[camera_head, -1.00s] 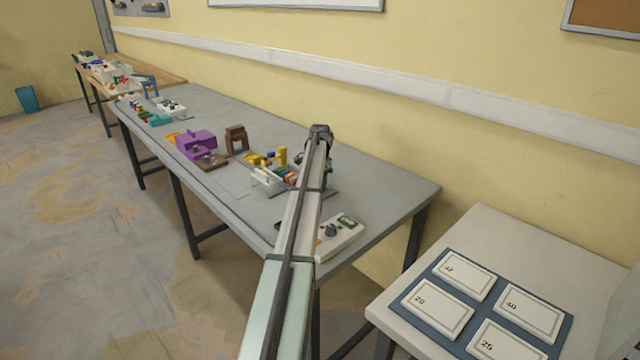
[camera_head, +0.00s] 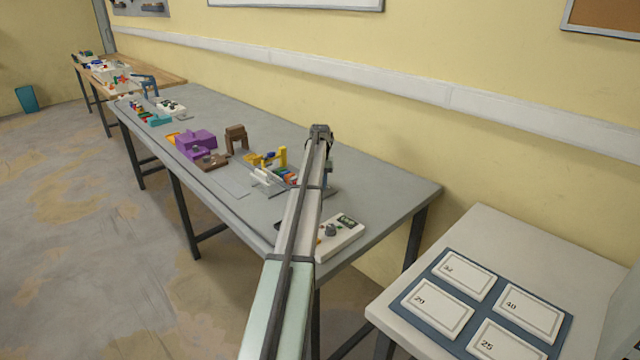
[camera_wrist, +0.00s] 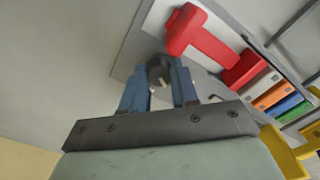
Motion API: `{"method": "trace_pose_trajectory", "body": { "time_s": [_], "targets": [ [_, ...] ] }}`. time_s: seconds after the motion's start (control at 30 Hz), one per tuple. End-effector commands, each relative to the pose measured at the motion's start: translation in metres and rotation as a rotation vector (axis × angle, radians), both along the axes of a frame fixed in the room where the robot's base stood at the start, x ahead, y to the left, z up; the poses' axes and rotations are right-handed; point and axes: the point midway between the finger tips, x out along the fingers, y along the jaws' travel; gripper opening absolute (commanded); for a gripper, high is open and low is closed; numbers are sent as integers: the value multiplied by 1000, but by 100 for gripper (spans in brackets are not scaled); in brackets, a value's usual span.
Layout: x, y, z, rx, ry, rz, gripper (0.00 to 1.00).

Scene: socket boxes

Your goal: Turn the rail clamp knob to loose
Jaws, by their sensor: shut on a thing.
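The rail clamp knob (camera_wrist: 159,76) is a small dark round knob with a pale mark, at the middle of the wrist view. My gripper (camera_wrist: 159,88) has its two blue fingers on either side of the knob and is shut on it. The knob sits at the edge of a grey plate (camera_wrist: 131,62). In the head view my arm hides the knob and the fingertips.
A red handle-shaped part (camera_wrist: 205,35) stands close to the knob. Orange, blue and green blocks (camera_wrist: 275,97) sit in a row beside it, with a yellow part (camera_wrist: 290,152) at lower right. A white meter (camera_head: 341,237) lies near the bench's front end.

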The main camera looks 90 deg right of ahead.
Motion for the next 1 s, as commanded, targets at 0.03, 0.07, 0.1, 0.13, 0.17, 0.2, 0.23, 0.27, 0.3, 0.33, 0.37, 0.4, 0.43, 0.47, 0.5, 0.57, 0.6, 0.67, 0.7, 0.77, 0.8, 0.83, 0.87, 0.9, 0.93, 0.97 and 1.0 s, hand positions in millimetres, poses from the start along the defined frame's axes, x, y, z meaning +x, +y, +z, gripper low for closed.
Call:
{"method": "trace_pose_trajectory", "body": {
  "time_s": [0.03,0.07,0.1,0.13,0.17,0.2,0.23,0.27,0.3,0.33,0.37,0.4,0.43,0.47,0.5,0.57,0.6,0.67,0.7,0.77,0.8,0.83,0.87,0.9,0.93,0.97,1.0],
  "targets": [
    [0,0,0,0,0,30,0],
    [0,0,0,0,0,49,0],
    [0,0,0,0,0,71,0],
    [0,0,0,0,0,86,0],
    [0,0,0,0,0,101,0],
    [0,0,0,0,0,118,0],
    [0,0,0,0,0,131,0],
    [0,0,0,0,0,141,0],
    [0,0,0,0,0,154,0],
    [0,0,0,0,0,163,0],
    [0,0,0,0,0,170,0],
    [0,0,0,0,0,178,0],
    [0,0,0,0,0,183,0],
    [0,0,0,0,0,188,0],
    [0,0,0,0,0,193,0],
    [0,0,0,0,0,198,0],
    [0,0,0,0,0,200,0],
    [0,0,0,0,0,201,0],
    [0,0,0,0,0,201,0],
    [0,0,0,0,0,201,0],
    [0,0,0,0,0,201,0],
    [0,0,0,0,0,201,0],
    [0,0,0,0,0,201,0],
    [0,0,0,0,0,201,0],
    [0,0,0,0,0,200,0],
    [0,0,0,0,0,200,30],
    [0,0,0,0,0,200,33]
  ]
}}
